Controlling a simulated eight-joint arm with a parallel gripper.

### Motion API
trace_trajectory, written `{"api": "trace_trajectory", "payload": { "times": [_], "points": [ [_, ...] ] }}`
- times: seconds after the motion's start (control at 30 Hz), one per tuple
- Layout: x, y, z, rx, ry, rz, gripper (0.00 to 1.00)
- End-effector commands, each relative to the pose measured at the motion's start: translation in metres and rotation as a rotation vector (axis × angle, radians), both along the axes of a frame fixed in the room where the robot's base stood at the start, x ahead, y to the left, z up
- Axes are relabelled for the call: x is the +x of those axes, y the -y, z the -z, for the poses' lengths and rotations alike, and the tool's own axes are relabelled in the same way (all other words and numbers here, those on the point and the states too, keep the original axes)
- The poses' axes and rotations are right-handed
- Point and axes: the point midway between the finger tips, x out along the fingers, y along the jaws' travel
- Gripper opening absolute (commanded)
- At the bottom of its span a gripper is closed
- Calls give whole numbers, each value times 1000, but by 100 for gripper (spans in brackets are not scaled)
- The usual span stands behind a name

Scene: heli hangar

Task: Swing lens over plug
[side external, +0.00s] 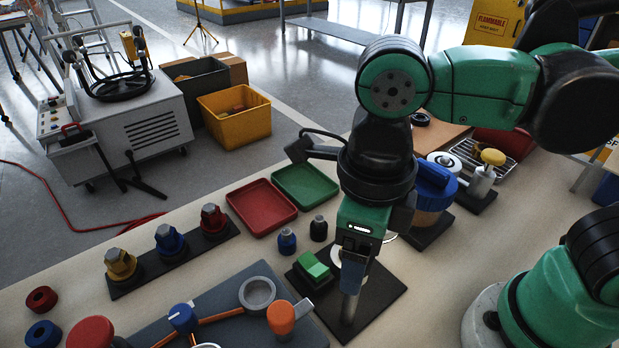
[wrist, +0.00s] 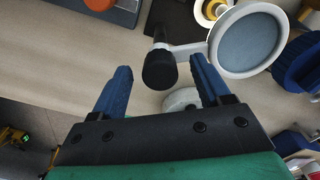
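The lens (wrist: 247,42) is a round blue-grey disc in a pale rim. A short pale arm joins it to a black knob (wrist: 158,70) in the wrist view. My gripper (wrist: 163,75) is open, with one blue finger either side of the knob and a visible gap to each; contact is not seen. In the side view my gripper (side external: 349,318) points down over a black plate (side external: 384,290) and hides most of the lens assembly. A yellow and white round part (wrist: 212,10) lies left of the lens in the wrist view; I cannot tell whether it is the plug.
A green block (side external: 313,266) is on the plate's left. A slate board with an orange knob (side external: 281,318) is at front left. Bare table lies right of the plate.

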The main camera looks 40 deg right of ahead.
Motion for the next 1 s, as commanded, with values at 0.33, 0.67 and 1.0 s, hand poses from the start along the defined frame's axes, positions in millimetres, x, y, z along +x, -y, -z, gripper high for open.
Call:
{"api": "trace_trajectory", "payload": {
  "times": [0.33, 0.67, 1.0],
  "points": [
    [0, 0, -3, 0, 0, 0, 70],
    [0, 0, -41, 0, 0, 0, 70],
    [0, 0, -56, 0, 0, 0, 70]
  ]
}}
